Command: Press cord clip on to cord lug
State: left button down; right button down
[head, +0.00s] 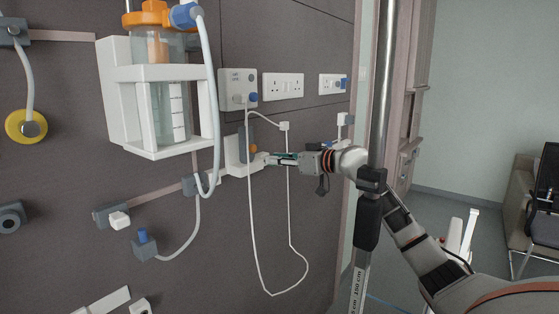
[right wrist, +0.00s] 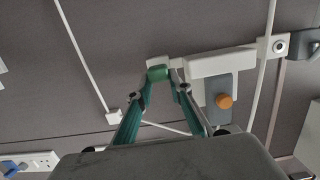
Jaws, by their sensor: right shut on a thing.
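My right gripper (head: 266,159) reaches left to the wall in the head view. In the right wrist view its green-padded fingertips (right wrist: 158,73) are closed on a small pale piece, apparently the cord clip (right wrist: 157,62); the fingers hide most of it. Just right of it is a white bar (right wrist: 222,62) on a grey wall unit with an orange knob (right wrist: 225,101). The clip is close to the bar's end; I cannot tell whether they touch. I cannot pick out the cord lug for sure. My left gripper is not in view.
A thin white cord (head: 251,235) hangs in a long loop around the gripper area, with a small white block (head: 284,126) on it. Sockets (head: 283,86) are above. A white canister holder (head: 122,120) juts out at left. A steel pole (head: 384,90) stands before my right arm.

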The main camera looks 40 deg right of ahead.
jog(key=shift+w, duration=0.15)
jog(key=c, duration=2.1)
grip_release()
jog(key=shift+r, duration=0.1)
jog(key=o, duration=0.3)
jog(key=shift+w+a, duration=0.1)
jog(key=shift+w, duration=0.1)
jog(key=shift+o, duration=0.2)
jog(key=shift+s, duration=0.15)
jog(key=b+v, duration=0.3)
jog(key=v, duration=1.2)
jog(key=shift+s+d+f, duration=0.25)
jog(key=shift+s+f, duration=0.05)
jog(key=shift+s, duration=0.1)
